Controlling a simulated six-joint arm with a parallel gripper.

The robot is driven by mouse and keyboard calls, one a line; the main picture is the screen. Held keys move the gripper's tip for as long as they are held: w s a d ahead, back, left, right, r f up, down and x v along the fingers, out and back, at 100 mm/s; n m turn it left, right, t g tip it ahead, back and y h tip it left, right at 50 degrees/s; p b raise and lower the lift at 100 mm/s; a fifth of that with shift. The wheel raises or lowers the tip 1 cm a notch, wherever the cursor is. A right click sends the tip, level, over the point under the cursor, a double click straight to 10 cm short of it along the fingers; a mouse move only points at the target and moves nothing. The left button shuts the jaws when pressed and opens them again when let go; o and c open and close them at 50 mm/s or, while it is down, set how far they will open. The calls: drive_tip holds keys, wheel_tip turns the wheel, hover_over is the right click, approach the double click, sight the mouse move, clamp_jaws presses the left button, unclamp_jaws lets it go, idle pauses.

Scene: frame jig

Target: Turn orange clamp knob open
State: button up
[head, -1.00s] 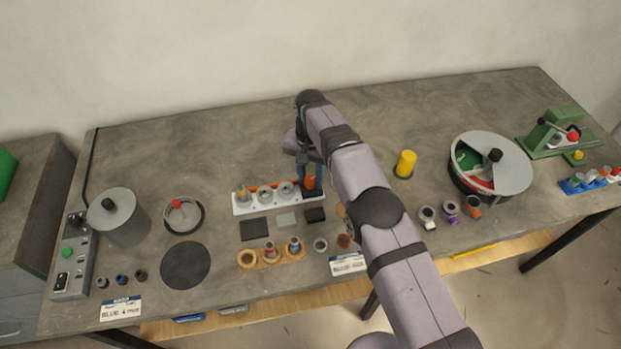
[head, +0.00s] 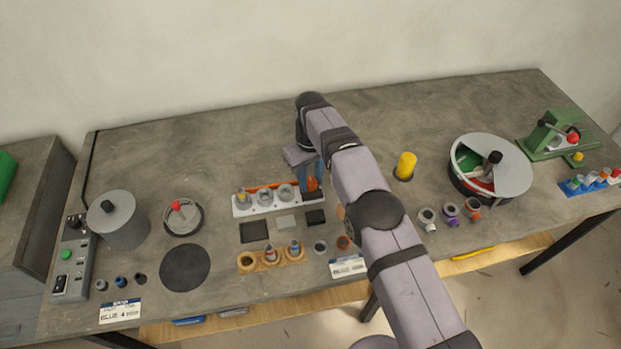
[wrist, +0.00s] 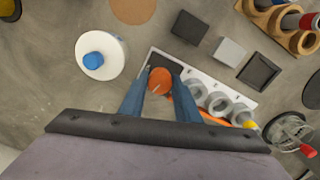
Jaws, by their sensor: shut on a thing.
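The orange clamp knob (wrist: 160,80) sits at the dark end of the white frame jig in the wrist view. In the head view the knob (head: 311,184) shows at the jig's right end. My gripper (wrist: 158,82) is shut on the knob, with a blue finger on each side; in the head view my gripper (head: 311,178) comes down over it from behind. The white jig (head: 243,210) holds several grey rings (head: 265,196) in a row, with an orange bar along its back. The clamp's lower part is partly hidden by the fingers.
Dark and light square blocks (head: 286,221) lie in front of the jig. A wooden holder (head: 270,258) with coloured pieces is nearer the front edge. A yellow cylinder (head: 405,165) stands to the right, and a round divided bin (head: 470,185) lies farther right.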

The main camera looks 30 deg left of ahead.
sight(311, 182)
drive_tip(key=shift+n, duration=1.1)
drive_tip(key=o, duration=1)
drive_tip(key=shift+o, duration=0.2)
drive_tip(key=shift+r, duration=0.55)
drive_tip(key=shift+r+p, duration=0.45)
drive_tip(key=shift+r, duration=2.7)
